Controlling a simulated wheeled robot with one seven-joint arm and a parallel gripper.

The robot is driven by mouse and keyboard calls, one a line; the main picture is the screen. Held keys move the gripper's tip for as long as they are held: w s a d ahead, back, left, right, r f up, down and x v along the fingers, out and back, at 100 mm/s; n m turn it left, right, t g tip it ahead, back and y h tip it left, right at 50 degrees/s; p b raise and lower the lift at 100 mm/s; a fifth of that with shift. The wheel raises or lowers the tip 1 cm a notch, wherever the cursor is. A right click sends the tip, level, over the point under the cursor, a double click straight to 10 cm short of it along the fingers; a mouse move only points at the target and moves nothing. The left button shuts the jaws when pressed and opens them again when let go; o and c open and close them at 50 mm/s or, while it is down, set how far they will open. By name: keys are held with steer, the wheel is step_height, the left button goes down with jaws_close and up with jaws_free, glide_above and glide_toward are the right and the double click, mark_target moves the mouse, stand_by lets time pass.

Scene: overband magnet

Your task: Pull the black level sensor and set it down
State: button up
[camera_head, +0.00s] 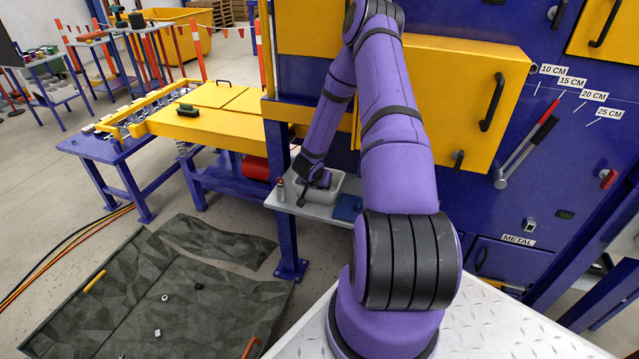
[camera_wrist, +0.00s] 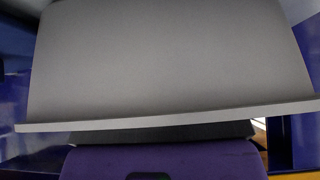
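My gripper (camera_head: 318,182) is at the end of the purple arm, low over a light grey tray (camera_head: 338,186) on a small shelf (camera_head: 318,212) at the front of the blue machine. Its fingers are too small and dark in the head view to tell whether they are open, shut or holding something. In the wrist view, a plain grey surface (camera_wrist: 170,60) with a pale lip fills most of the picture, and no fingertips show. I cannot pick out the black level sensor for certain in either view.
A small upright red-and-silver piece (camera_head: 280,189) stands left of the tray, and a blue pad (camera_head: 347,207) lies to its right. A yellow door (camera_head: 465,95) with a black handle stands close behind my arm. A dark mat (camera_head: 150,300) with small loose pieces lies on the floor.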

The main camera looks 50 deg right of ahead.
steer(key=v, duration=1)
steer(key=shift+a+r, duration=0.2)
steer(key=shift+r, duration=0.15)
stand_by(0.4)
